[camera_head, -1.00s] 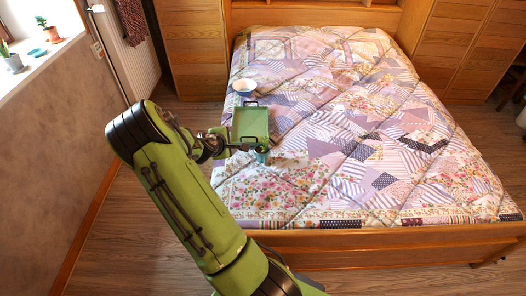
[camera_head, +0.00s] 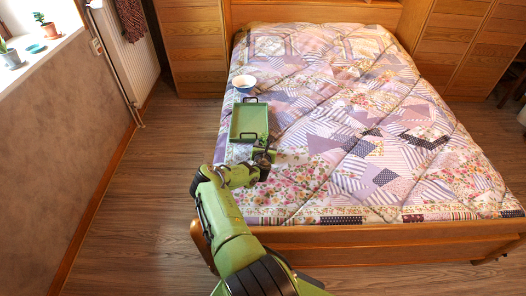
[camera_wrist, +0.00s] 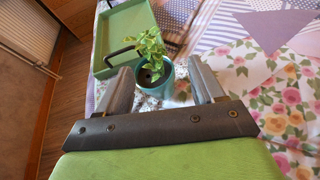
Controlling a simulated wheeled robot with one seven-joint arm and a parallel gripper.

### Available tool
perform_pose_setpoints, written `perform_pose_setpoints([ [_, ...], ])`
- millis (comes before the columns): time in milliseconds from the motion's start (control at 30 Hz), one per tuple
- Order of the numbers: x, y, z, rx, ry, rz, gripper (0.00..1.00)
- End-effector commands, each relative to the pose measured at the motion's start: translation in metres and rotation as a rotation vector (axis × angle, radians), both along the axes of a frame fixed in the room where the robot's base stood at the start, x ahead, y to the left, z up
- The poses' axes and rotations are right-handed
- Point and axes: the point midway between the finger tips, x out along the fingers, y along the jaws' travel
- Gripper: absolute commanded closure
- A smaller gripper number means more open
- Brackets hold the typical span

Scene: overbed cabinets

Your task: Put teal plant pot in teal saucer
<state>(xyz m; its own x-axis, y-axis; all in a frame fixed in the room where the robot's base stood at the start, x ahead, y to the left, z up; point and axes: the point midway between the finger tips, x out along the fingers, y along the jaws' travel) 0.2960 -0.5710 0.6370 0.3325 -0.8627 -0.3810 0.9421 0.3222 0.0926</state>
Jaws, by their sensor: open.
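The teal plant pot (camera_wrist: 158,88) stands on the bed with a leafy green plant (camera_wrist: 150,48) in it. In the wrist view it sits between the two fingers of my gripper (camera_wrist: 158,70), which is open. A finger stands on each side of the pot; I cannot tell if either touches it. In the head view my gripper (camera_head: 263,158) is at the bed's left side, near the green tray, and largely hides the pot. The teal saucer (camera_head: 36,48) lies on the white windowsill at the upper left, empty.
A green tray (camera_head: 238,128) with dark handles lies on the quilt (camera_head: 330,110) just beyond the pot, with a bowl (camera_head: 244,81) behind it. A grey pot (camera_head: 11,60) and a terracotta pot (camera_head: 49,31) flank the saucer.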

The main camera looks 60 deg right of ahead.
Motion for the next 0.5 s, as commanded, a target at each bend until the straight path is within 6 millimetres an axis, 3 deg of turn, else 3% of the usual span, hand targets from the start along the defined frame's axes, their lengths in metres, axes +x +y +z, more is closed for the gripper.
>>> perform_pose_setpoints([
  [500,0.024,-0.057,-0.030,0.000,-0.005,-0.003,0.32],
])
